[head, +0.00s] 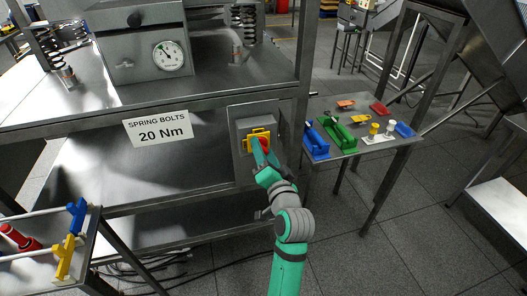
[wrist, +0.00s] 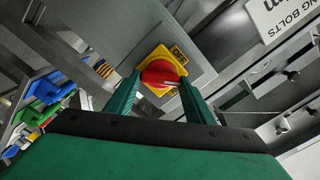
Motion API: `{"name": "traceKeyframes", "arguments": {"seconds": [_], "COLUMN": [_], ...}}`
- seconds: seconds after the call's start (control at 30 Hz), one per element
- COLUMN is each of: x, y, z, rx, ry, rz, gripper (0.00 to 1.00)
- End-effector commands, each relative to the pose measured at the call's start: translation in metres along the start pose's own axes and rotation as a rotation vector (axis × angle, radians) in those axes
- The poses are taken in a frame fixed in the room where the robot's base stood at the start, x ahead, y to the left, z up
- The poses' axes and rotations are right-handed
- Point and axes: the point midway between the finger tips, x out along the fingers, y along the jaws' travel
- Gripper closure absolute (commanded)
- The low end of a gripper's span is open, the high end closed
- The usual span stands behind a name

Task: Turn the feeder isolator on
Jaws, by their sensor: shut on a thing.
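The feeder isolator is a grey box (head: 243,128) on the steel frame, with a yellow plate (head: 250,134) and a red rotary knob (head: 264,142). In the wrist view the red knob (wrist: 160,76) sits on the yellow plate (wrist: 163,54) between my two green fingers. My gripper (head: 262,152) is at the front of the isolator, shut on the knob. In the head view my fingers hide part of the knob.
A small steel table (head: 350,150) to the right holds blue, green, yellow, red and white parts. A sign (head: 158,130) reading "SPRING BOLTS 20 Nm" hangs left of the isolator. A rack with blue and yellow holders (head: 68,243) stands at the lower left.

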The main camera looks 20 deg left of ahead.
Motion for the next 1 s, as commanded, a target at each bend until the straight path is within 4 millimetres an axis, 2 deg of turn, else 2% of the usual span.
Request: {"name": "traceKeyframes", "arguments": {"seconds": [0.5,0.8,1.0], "x": [-0.0001,-0.0001,-0.0001], "y": [0.0017,0.0023,0.0026], "z": [0.0018,0.0024,0.0026], "rx": [0.459,0.622,0.671], "ry": [-0.003,-0.004,-0.004], "rz": [0.000,0.001,0.001], "gripper": [0.74,0.74,0.74]}}
